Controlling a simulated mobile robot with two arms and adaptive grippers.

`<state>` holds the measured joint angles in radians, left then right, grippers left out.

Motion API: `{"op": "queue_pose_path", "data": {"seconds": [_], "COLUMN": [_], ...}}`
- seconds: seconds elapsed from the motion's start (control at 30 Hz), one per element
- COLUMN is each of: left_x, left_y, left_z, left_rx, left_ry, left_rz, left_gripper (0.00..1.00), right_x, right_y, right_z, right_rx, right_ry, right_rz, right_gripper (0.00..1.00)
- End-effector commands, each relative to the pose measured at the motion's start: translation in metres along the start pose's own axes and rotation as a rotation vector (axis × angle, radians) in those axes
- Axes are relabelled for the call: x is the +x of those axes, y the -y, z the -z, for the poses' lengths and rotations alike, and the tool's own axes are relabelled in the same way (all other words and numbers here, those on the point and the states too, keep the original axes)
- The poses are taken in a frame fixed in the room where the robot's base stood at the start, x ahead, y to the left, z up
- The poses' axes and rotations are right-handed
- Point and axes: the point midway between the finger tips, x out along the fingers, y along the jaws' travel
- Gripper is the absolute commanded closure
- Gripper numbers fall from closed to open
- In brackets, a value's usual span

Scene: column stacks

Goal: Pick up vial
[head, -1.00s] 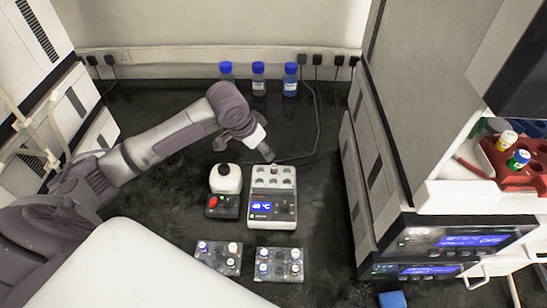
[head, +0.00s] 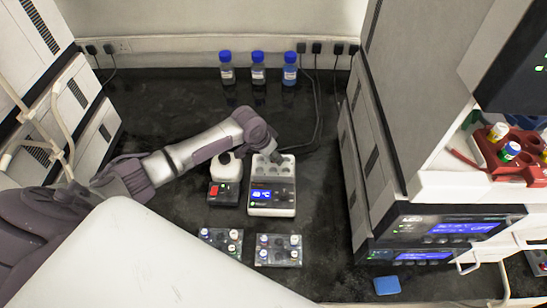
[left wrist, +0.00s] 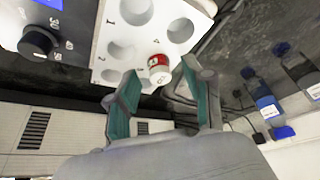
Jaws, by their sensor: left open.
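A vial with a red and white cap (left wrist: 158,68) stands in a well of the white heater block (left wrist: 112,62) in the left wrist view. The heater (head: 272,197) stands on the dark bench in the head view, its display lit blue. My left gripper (left wrist: 160,80) is open, its green-padded fingertips on either side of the vial's cap, near it. In the head view my left gripper (head: 274,153) is at the heater's back wells, and the arm hides the vial there. My right gripper is not in view.
A small mixer with a white top (head: 226,168) stands just left of the heater. Two clear vial racks (head: 221,241) (head: 278,250) sit in front. Several blue-capped bottles (head: 258,72) stand at the back. A red rack (head: 500,160) holds vials at the right.

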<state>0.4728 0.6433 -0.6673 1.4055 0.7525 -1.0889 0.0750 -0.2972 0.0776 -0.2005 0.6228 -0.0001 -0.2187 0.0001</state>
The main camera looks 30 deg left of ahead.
Motion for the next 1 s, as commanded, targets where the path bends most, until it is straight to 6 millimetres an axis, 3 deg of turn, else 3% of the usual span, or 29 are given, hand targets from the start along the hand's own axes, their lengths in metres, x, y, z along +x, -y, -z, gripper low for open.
{"op": "queue_pose_path", "data": {"seconds": [0.23,0.53,1.0], "left_x": [0.0028,0.0026,-0.0059], "left_y": [0.0003,0.0003,0.0007], "left_z": [0.0,-0.0002,0.0041], "left_rx": [0.001,0.001,0.001], "left_ry": [0.0,0.0,-0.002], "left_rz": [0.001,0.001,0.001], "left_gripper": [0.49,0.97,0.97], "right_x": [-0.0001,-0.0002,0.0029], "right_y": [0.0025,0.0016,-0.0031], "right_z": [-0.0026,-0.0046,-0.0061], "right_rx": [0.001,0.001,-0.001], "right_ry": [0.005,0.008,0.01], "right_rz": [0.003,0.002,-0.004], "right_gripper": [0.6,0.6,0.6]}}
